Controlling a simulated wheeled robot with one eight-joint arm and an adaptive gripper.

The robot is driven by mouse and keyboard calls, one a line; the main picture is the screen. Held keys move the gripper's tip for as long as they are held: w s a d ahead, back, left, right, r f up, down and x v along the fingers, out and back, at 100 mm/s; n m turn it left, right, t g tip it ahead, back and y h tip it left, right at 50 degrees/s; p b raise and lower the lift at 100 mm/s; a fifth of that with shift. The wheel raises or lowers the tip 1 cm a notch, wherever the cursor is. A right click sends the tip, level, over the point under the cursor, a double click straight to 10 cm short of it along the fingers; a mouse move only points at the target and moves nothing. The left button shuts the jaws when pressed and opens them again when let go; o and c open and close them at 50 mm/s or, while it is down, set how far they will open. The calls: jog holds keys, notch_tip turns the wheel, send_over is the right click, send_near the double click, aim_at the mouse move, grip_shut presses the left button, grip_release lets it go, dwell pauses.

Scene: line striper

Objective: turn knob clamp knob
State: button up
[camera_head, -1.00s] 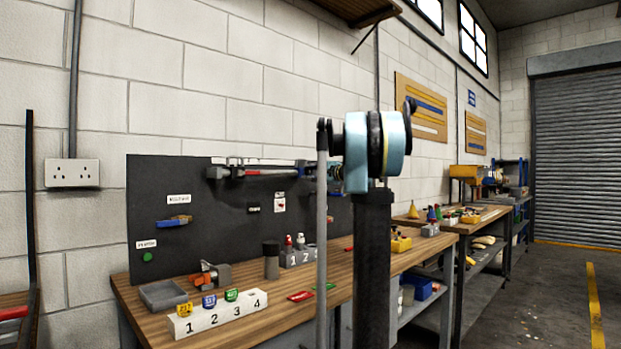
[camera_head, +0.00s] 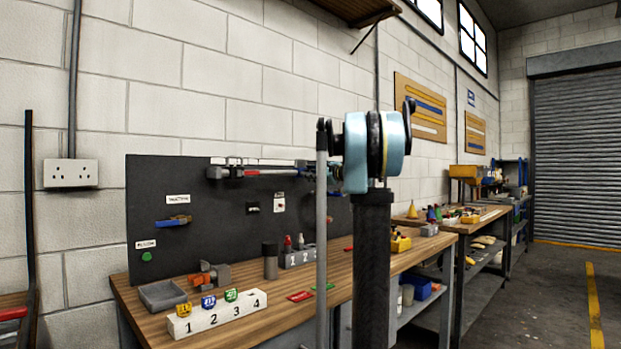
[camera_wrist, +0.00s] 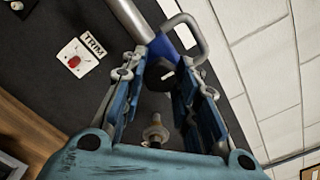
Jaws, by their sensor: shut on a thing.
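In the wrist view my gripper (camera_wrist: 162,68) has its blue-padded fingers on both sides of a small dark knob (camera_wrist: 164,76). The fingers are closed in on it. The knob sits below a blue clamp bracket (camera_wrist: 160,48) joined to a grey tube (camera_wrist: 131,18). A looped grey handle (camera_wrist: 193,30) curves beside the bracket. The knob's edges are partly hidden by the fingers. In the head view the barred assembly (camera_head: 250,172) hangs along the dark board, and its right end is hidden behind my arm. I cannot make out my gripper clearly there.
A TRIM label (camera_wrist: 92,44) and a white plate with a red mark (camera_wrist: 74,59) are on the dark board. The wooden bench (camera_head: 270,307) holds a numbered white block (camera_head: 215,318), a grey tray (camera_head: 162,294) and a dark cylinder (camera_head: 270,262).

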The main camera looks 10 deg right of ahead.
jog(key=o, duration=1.1)
jog(key=shift+c, duration=0.2)
jog(key=v, duration=1.2)
jog(key=shift+f, duration=0.1)
